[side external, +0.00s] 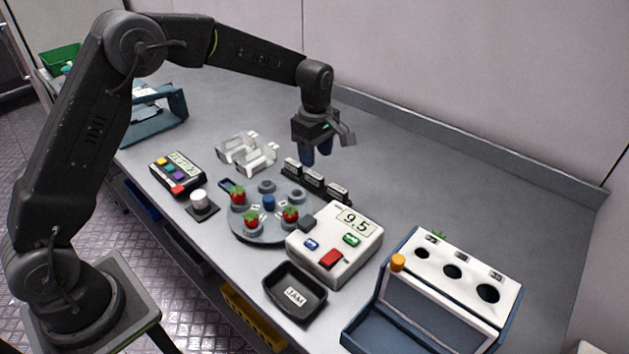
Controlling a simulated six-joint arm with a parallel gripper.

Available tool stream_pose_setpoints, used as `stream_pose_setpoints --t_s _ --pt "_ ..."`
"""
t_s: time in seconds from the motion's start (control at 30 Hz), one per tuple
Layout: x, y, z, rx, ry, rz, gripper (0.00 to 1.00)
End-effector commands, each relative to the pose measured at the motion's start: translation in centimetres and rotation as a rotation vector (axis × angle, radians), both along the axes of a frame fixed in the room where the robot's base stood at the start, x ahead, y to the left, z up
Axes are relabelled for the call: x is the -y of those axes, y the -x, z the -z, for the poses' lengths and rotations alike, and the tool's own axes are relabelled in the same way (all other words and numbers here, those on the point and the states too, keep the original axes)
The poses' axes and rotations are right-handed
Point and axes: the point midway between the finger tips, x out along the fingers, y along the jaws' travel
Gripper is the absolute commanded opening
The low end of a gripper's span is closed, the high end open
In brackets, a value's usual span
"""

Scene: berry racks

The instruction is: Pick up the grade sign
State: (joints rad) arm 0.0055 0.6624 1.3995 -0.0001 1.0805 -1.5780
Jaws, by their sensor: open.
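My gripper (317,157) hangs from the arm with its blue fingers pointing down, apart and empty. It is above the table, close behind a row of small dark signs with pale labels. The row has a left sign (293,168), a middle sign (314,180) and a right sign (338,192), on a dark strip. Their lettering is too small to read, so I cannot tell which is the grade sign. The fingertips appear nearest the left and middle signs. I cannot tell their exact height above the table.
In front of the signs stands a round grey turntable (270,234) with several strawberries. A white scale (362,245) reading 9.5, a black JAM tray (281,293) and a sizing box (415,322) lie right. Clear clamshells (240,146) stand left. The table behind is clear.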

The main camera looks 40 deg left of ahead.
Motion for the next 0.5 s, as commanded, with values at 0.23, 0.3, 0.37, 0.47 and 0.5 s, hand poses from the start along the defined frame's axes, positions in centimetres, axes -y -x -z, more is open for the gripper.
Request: stream_pose_setpoints --t_s 0.23,0.3,0.37,0.47,0.5 --pt "0.0 0.1 1.9 -0.001 0.000 0.001 0.49" --pt "-0.1 0.2 2.8 -0.003 0.000 0.001 0.49" --pt "-0.1 0.2 3.7 -0.003 0.000 0.001 0.49" --pt "-0.2 0.3 5.2 -0.003 0.000 0.001 0.49" --pt "-0.2 0.3 5.7 -0.002 0.000 0.001 0.49"
